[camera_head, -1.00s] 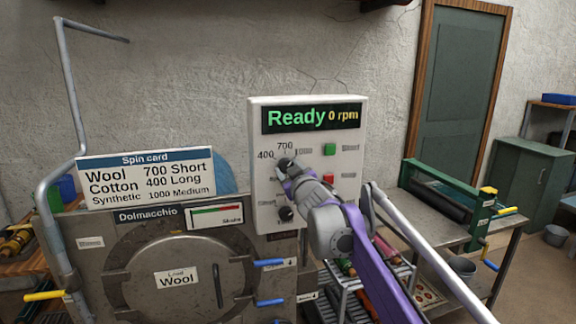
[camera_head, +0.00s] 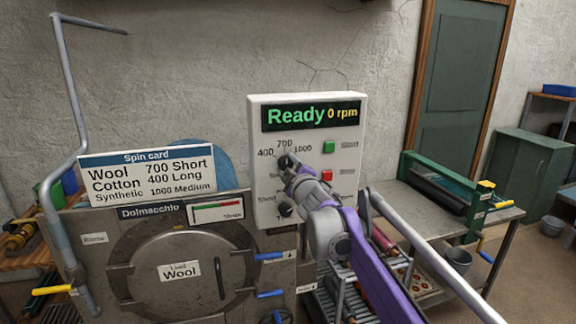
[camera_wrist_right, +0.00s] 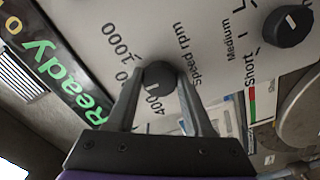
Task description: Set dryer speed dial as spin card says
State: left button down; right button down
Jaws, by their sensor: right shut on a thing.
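The white control panel (camera_head: 262,135) stands right of the spin card (camera_head: 150,177). The card reads Wool 700 Short, Cotton 400 Long, Synthetic 1000 Medium. The drum door label (camera_head: 180,271) reads Wool. The dark speed dial (camera_head: 286,158) has 400, 700 and 1000 around it; it also shows in the right wrist view (camera_wrist_right: 160,77), labelled Speed rpm. My right gripper (camera_head: 289,167) is shut on this dial, one finger on each side in the wrist view (camera_wrist_right: 161,85). I cannot tell where its pointer stands. The display (camera_head: 312,117) reads Ready 0 rpm. My left gripper is out of view.
A second dark dial (camera_head: 285,210) sits below, with Short and Medium beside it in the wrist view (camera_wrist_right: 289,26). Green (camera_head: 329,146) and red (camera_head: 327,175) buttons are close to the right of my gripper. A metal table (camera_head: 400,190) with a green roller machine stands further right.

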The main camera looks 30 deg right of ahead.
dwell(0.4)
jog(key=shift+c, duration=1.4)
grip_release()
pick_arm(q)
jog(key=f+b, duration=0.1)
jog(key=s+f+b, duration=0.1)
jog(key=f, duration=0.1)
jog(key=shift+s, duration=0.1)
pick_arm(e)
jog(key=v, duration=1.1)
